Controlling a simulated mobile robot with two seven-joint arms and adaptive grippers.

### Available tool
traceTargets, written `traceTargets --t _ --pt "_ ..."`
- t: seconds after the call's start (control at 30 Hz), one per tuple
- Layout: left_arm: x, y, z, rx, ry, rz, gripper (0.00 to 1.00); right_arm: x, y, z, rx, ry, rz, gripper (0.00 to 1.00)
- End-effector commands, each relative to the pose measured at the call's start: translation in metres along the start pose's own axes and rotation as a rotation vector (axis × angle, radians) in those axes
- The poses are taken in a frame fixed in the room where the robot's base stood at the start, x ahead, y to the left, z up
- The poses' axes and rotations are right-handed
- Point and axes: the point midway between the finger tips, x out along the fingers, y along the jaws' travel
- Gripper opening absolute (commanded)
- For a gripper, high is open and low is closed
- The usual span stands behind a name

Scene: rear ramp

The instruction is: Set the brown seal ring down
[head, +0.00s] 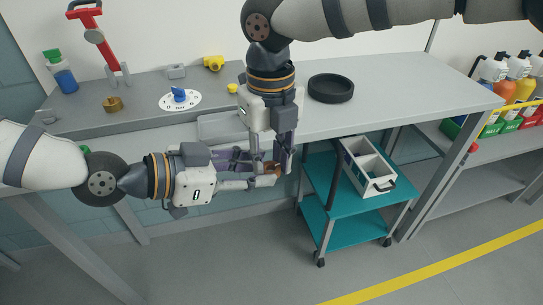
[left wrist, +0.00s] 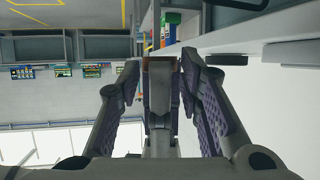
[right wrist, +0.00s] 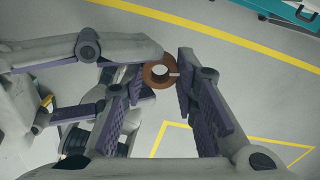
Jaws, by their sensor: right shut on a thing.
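The brown seal ring (head: 272,168) is between the fingertips of my right gripper (head: 271,172), which points down in front of the bench edge. In the right wrist view the ring (right wrist: 160,72) shows its hole, with the fingers on either side. My left gripper (head: 262,169) reaches in from the left, close to the ring and crossing the right gripper's fingers. In the left wrist view its fingers (left wrist: 160,70) stand apart, with a grey finger-like part and a little brown between them. Whether the left fingers touch the ring is unclear.
A grey bench (head: 420,88) carries a black ring-shaped dish (head: 331,88), a white dial plate with blue knob (head: 180,99), a brass piece (head: 113,104) and a red-handled tool (head: 97,42). A shallow grey tray (head: 220,128) lies behind the grippers. A teal cart (head: 345,232) holds a divided box (head: 368,166).

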Motion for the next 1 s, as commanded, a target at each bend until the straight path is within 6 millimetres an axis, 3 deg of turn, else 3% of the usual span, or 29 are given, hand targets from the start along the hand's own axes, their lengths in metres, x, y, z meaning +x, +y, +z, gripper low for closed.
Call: traceTargets --t 0.37,0.47,0.63,0.8,1.0 --pt "-0.002 -0.001 0.000 -0.001 0.000 -0.001 0.50 0.000 -0.001 0.000 0.001 0.000 -0.003 0.01" --pt "-0.017 -0.002 -0.001 -0.001 0.002 -0.004 0.50 0.000 -0.001 0.000 0.001 0.000 -0.003 0.01" --pt "-0.061 -0.002 -0.002 -0.004 0.007 -0.007 0.50 0.000 -0.001 0.000 0.001 0.000 -0.003 0.01" --pt "-0.093 -0.001 -0.001 -0.004 0.005 -0.006 0.50 0.000 -0.001 0.000 0.001 0.000 -0.003 0.01" --pt "-0.115 0.000 0.000 -0.004 0.002 -0.002 0.50 0.000 -0.001 0.000 0.001 0.001 -0.003 0.01"
